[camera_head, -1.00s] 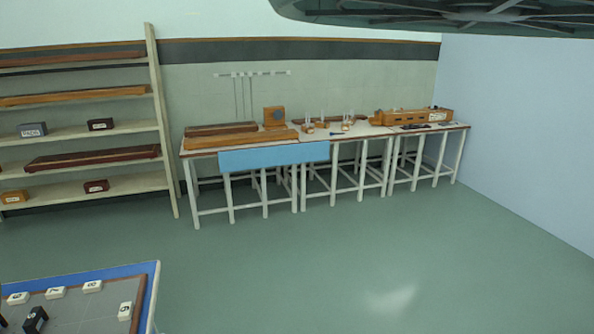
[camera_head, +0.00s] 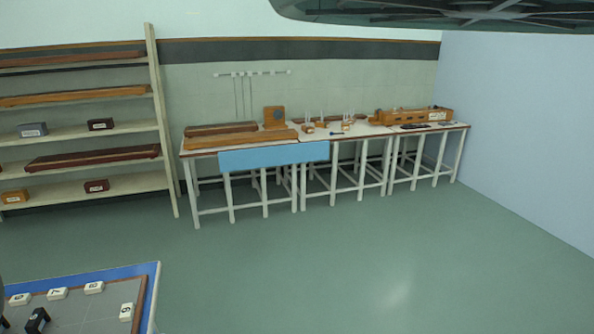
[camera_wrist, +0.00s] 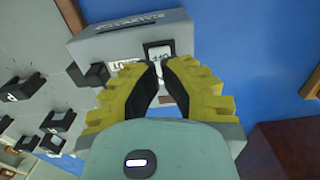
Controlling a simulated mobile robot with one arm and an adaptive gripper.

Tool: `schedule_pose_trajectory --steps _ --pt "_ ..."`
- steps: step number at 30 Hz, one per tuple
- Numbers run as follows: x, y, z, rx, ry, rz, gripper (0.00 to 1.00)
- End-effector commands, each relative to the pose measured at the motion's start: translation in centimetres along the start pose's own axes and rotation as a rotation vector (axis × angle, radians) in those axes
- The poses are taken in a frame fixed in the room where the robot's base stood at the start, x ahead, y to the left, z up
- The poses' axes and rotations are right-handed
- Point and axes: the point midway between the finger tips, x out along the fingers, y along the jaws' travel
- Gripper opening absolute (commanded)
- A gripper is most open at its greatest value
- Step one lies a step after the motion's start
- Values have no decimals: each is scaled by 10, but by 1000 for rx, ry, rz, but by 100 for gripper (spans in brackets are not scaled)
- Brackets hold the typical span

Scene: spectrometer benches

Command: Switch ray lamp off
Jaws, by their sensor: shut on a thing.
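A grey box (camera_wrist: 120,42) with printed labels lies on the blue surface at the top of the wrist view. A white plate reading "OFF" (camera_wrist: 159,50) in a dark frame is on its near side. Another label, partly readable, sits left of it. My gripper (camera_wrist: 159,65), with yellow fingers and black pads, has its tips closed together against the box just below the "OFF" plate. The tips are shut on a small switch part there, mostly hidden by the pads. A black block (camera_wrist: 92,75) is left of the fingers. No lamp light can be made out.
Several black pieces, one a block (camera_wrist: 58,120), stand on a grey board left of my gripper. A dark red-brown block (camera_wrist: 285,150) is at lower right. In the head view, a numbered board (camera_head: 75,310) is at lower left, benches (camera_head: 345,140) stand by the wall, and the floor between is clear.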

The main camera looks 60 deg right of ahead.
Motion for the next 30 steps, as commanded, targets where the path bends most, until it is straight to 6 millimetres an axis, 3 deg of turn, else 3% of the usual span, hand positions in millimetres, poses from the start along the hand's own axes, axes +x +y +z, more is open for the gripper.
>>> schedule_pose_trajectory --steps 15,26,30 --pt "-42 0 0 2 3 -1 0" --pt "-43 1 0 4 4 -1 0" --pt "-43 5 -13 33 80 -3 0"
